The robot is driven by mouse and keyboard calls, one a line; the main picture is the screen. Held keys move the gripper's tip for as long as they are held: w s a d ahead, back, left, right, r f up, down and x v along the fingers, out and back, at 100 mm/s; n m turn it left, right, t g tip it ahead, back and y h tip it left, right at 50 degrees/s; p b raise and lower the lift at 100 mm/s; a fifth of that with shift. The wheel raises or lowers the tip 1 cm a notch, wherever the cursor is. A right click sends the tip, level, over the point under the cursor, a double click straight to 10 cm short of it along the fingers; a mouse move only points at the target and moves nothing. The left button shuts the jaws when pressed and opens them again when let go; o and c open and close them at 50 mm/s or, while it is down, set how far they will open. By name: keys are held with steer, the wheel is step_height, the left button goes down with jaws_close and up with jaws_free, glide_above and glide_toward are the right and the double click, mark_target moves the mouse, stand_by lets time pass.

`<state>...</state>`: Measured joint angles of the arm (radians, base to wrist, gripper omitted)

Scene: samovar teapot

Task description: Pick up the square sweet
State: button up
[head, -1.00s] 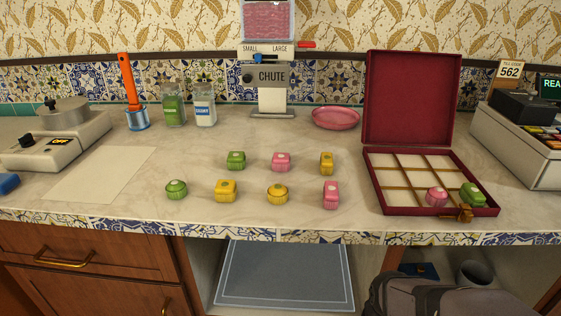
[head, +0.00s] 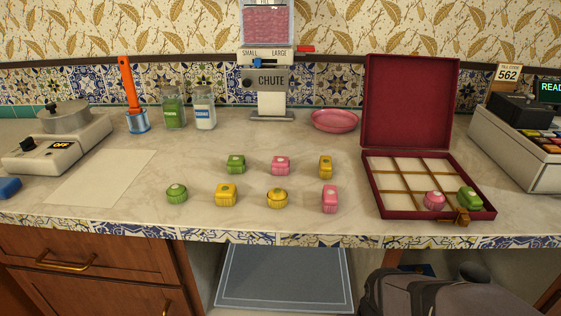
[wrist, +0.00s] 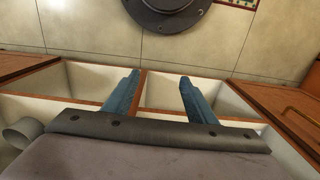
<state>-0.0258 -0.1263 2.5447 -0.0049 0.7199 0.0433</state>
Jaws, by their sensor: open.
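Several small sweets stand on the counter in the head view. Squarish ones are a green sweet (head: 236,164), a pink sweet (head: 280,165) and a yellow sweet (head: 226,195). A yellow sweet (head: 326,167) and a pink sweet (head: 329,198) look oblong. A green sweet (head: 176,193) and a yellow sweet (head: 277,199) are round. The frames do not single out one square sweet. My gripper (wrist: 158,86) is open and empty in the wrist view, with no sweet near its fingers. Its fingers are hidden in the head view, where my arm shows at the lower right.
An open red box (head: 412,105) with gold dividers holds a round pink sweet (head: 434,200) and a green sweet (head: 468,197). A pink plate (head: 335,120), chute machine (head: 268,85), paper sheet (head: 100,177) and till (head: 520,145) stand around. The front middle counter is clear between sweets.

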steer(key=w+a+r+p, duration=0.3)
steer(key=a+r+p, duration=0.3)
steer(key=r+p, duration=0.55)
steer(key=w+a+r+t+p, duration=0.1)
steer(key=w+a+r+p, duration=0.2)
steer(key=a+r+p, duration=0.55)
steer(key=w+a+r+p, duration=0.3)
steer(key=a+r+p, duration=0.1)
steer(key=r+p, duration=0.95)
step_height(320, 180, up, 3)
steer(key=n+p, duration=0.3)
steer(key=n, duration=3.3)
glide_above(281, 160)
steer(key=s, duration=0.1)
steer(key=shift+r+t, duration=0.1)
steer(key=shift+t, duration=0.3)
steer(key=shift+w+f+p, duration=0.15)
steer(key=shift+f+p, duration=0.5)
steer(key=shift+f, duration=0.55)
steer(key=shift+w+f+p, duration=0.2)
steer(key=shift+f+p, duration=0.4)
steer(key=shift+f, duration=0.65)
steer(key=shift+w+f+p, duration=0.15)
steer(key=shift+f+p, duration=0.5)
steer(key=shift+f, duration=0.55)
